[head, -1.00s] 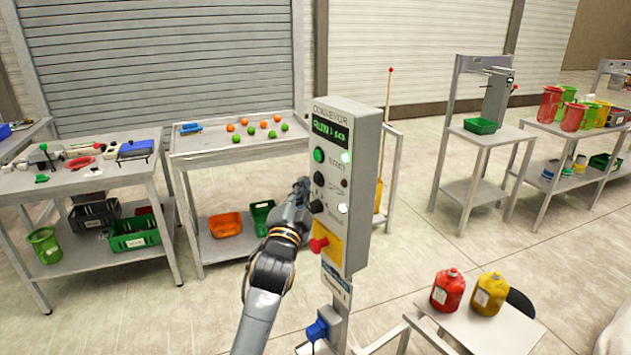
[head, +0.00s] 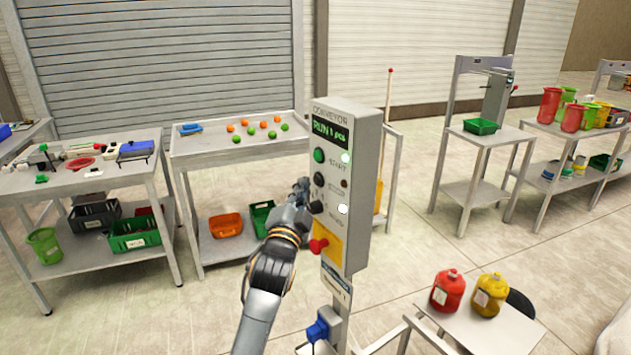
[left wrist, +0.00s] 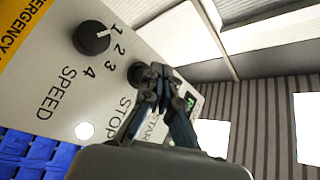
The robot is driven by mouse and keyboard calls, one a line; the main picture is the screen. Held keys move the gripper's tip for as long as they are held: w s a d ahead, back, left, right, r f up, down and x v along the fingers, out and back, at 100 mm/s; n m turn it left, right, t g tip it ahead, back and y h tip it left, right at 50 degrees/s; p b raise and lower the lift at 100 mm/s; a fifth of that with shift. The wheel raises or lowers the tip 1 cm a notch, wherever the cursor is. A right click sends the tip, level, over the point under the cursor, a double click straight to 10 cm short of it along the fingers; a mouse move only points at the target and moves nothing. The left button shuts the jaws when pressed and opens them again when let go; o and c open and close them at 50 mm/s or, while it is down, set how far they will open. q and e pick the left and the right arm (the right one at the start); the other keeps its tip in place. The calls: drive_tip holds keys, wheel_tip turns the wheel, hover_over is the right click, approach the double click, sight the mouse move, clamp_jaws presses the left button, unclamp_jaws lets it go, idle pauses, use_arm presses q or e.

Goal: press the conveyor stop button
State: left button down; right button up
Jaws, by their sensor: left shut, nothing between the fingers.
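The grey conveyor control box (head: 362,195) stands on a post in the head view. In the left wrist view, the closed fingertips (left wrist: 155,76) overlap the right edge of the stop button (left wrist: 135,72), beside the word STOP. I cannot tell whether they touch. My right gripper is out of view.
A red emergency knob (head: 318,245) on a yellow plate sits below the speed knob (left wrist: 92,38). A table with orange and green balls (head: 236,138) stands behind. A small table with red (head: 447,291) and yellow bottles is at the lower right.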

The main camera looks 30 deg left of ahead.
use_arm(q)
drive_tip(key=shift+w+d, duration=0.1)
drive_tip(key=shift+w, duration=0.1)
drive_tip(key=shift+w+d, duration=0.1)
drive_tip(key=shift+w, duration=0.1)
drive_tip(key=shift+w+d, duration=0.25)
drive_tip(key=shift+w, duration=0.15)
idle(0.9)
drive_tip(key=shift+s+a+r, duration=0.1)
drive_tip(key=shift+s, duration=0.05)
drive_tip(key=shift+s+a+p, duration=0.3)
drive_tip(key=shift+s+p, duration=0.15)
drive_tip(key=shift+s, duration=0.2)
drive_tip(key=s, duration=0.1)
drive_tip(key=s+a+p, duration=0.1)
drive_tip(key=s, duration=0.1)
drive_tip(key=s+a, duration=0.1)
drive_tip(key=shift+s+a+p, duration=0.15)
drive_tip(key=shift+s+p, duration=0.05)
drive_tip(key=shift+p, duration=0.2)
